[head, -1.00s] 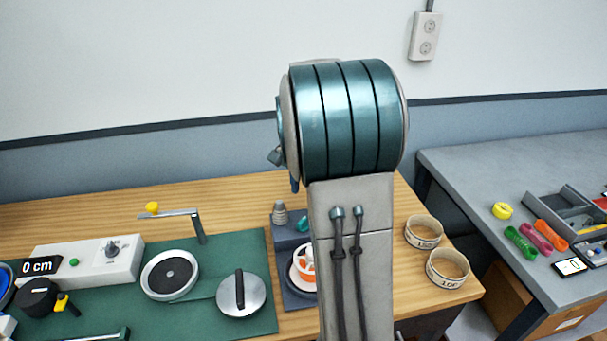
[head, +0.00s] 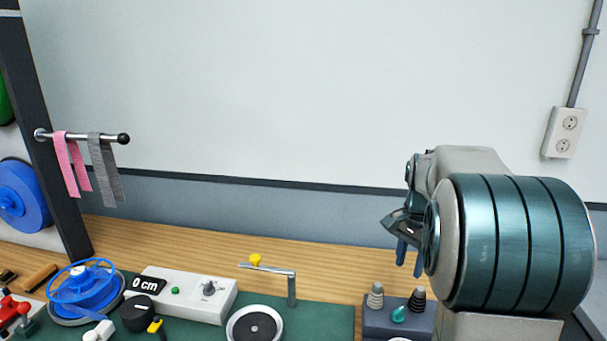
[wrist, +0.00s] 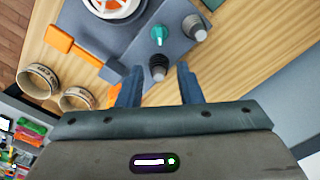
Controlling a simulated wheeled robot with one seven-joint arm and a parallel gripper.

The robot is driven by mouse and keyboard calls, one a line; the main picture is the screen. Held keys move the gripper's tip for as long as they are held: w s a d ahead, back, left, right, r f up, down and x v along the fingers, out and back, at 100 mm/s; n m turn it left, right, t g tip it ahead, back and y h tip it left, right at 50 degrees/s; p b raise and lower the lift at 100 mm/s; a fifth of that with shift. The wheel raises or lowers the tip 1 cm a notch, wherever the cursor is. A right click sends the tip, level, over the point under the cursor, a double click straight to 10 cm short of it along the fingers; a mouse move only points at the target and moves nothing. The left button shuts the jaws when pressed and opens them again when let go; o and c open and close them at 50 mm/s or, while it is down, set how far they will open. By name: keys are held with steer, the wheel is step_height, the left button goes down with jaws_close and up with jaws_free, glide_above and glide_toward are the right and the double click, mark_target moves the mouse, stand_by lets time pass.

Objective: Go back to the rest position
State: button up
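My gripper (head: 409,258) shows at the right of the head view, partly hidden behind my own arm link. Its blue fingers point down above the workbench. In the wrist view the two fingers (wrist: 158,88) stand apart with nothing held between them. Beyond the fingertips, a dark ribbed cone (wrist: 158,67) and a grey ribbed cone (wrist: 194,28) stand on a blue-grey block (wrist: 95,35), with a teal knob (wrist: 158,35) between them. The gripper appears to be above the block and apart from it.
The wooden bench carries a green mat (head: 330,318), a control box (head: 195,294) reading 0 cm, a round scale-like dish (head: 254,327) and a blue spool (head: 90,290). Pink (head: 72,165) and grey (head: 105,170) straps hang on a wall rod. Two strap rolls (wrist: 40,80) show in the wrist view.

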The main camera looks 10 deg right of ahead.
steer(key=s+a+f+n+t, duration=0.1)
steer(key=s+a+n, duration=0.5)
steer(key=s, duration=0.3)
steer(key=s+a+f+n+t, duration=0.1)
steer(key=s+a+n+t, duration=0.1)
steer(key=s+a+n, duration=0.4)
steer(key=s+a, duration=0.2)
steer(key=s, duration=0.2)
steer(key=shift+s+a+f, duration=0.15)
steer(key=shift+s+f, duration=0.05)
steer(key=shift+s, duration=0.05)
